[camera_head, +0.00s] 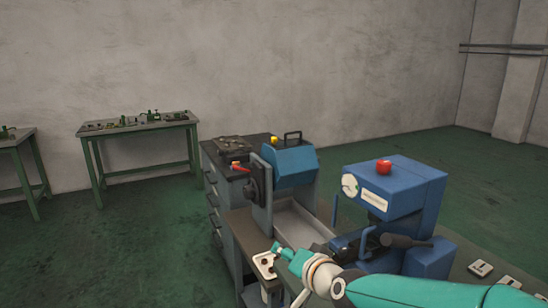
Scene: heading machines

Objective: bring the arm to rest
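My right arm (400,287), teal and white, comes in from the lower right and reaches left across the front of the machines. My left arm and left gripper are not in view.
A blue machine (400,188) with a red button (384,167) stands close behind my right arm. Another blue-topped machine (291,166) stands behind the tray. Green floor lies open at left and far right.

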